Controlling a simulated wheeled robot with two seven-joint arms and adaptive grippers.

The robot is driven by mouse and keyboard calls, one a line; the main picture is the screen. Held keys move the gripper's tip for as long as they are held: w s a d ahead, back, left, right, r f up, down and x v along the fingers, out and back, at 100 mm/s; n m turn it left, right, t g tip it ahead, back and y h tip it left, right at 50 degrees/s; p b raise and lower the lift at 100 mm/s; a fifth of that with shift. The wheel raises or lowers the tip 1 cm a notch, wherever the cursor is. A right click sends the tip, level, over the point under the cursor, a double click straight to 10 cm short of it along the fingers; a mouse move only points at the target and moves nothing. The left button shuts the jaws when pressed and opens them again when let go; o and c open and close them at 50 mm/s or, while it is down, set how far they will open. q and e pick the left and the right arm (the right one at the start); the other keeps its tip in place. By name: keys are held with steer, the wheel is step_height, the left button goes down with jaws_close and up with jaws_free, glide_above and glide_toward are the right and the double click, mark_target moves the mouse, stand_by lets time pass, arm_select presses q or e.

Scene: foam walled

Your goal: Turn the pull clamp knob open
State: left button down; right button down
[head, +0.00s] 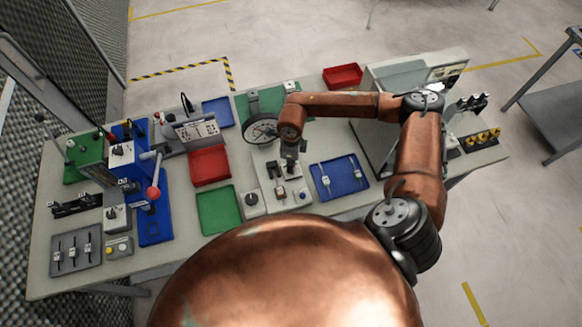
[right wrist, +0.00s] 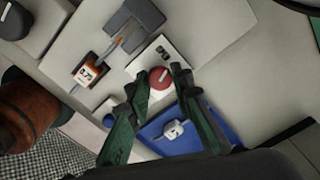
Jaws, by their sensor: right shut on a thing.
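A round red knob (right wrist: 160,78) with a pale mark on top sits on a small white plate (right wrist: 144,66) in the right wrist view. My right gripper (right wrist: 157,83) has its green fingers on both sides of the knob and is shut on it. In the head view my right gripper (head: 290,164) points down over a light fixture panel (head: 265,165); the knob is not clear there, hidden by the gripper and arm. My left gripper is not in view.
A red tray (head: 209,166), a green tray (head: 219,211) and a gauge (head: 262,128) are close by. Bench top is bare in places.

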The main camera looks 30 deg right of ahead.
steer(key=n+b, duration=0.3)
steer(key=shift+w+f+n, duration=0.1)
steer(key=shift+n, duration=0.3)
steer(key=shift+n+b, duration=0.7)
steer(key=shift+b, duration=0.05)
steer(key=c, duration=1.7)
jaws_free()
step_height(320, 180, up, 12)
steer(key=shift+r, duration=0.15)
